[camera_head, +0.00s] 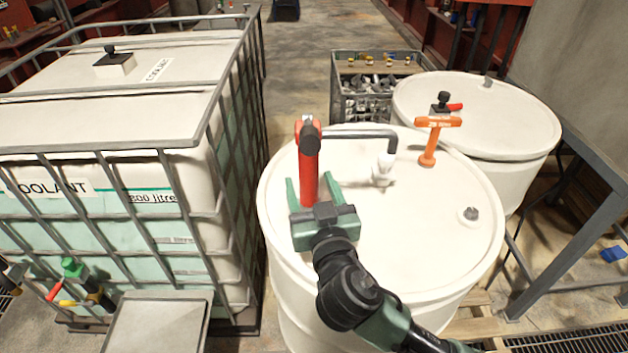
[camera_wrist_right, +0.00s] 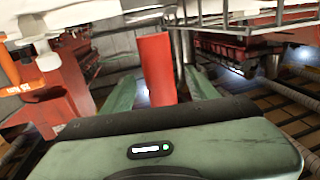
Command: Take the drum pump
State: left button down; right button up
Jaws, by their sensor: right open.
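In the right wrist view the red cylinder (camera_wrist_right: 155,66) stands between the fingertips (camera_wrist_right: 160,85). I cannot tell whether either finger touches it. My left gripper is not in view.
An orange T-shaped tool (camera_head: 432,140) stands on the same lid, right of the nozzle. A second white drum (camera_head: 530,150) is behind right. A caged coolant tank (camera_head: 110,180) stands left. A crate of parts (camera_head: 345,90) is behind. An aisle runs beyond.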

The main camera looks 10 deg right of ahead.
grip_shut()
dwell(1.3)
jog(key=shift+r, duration=0.2)
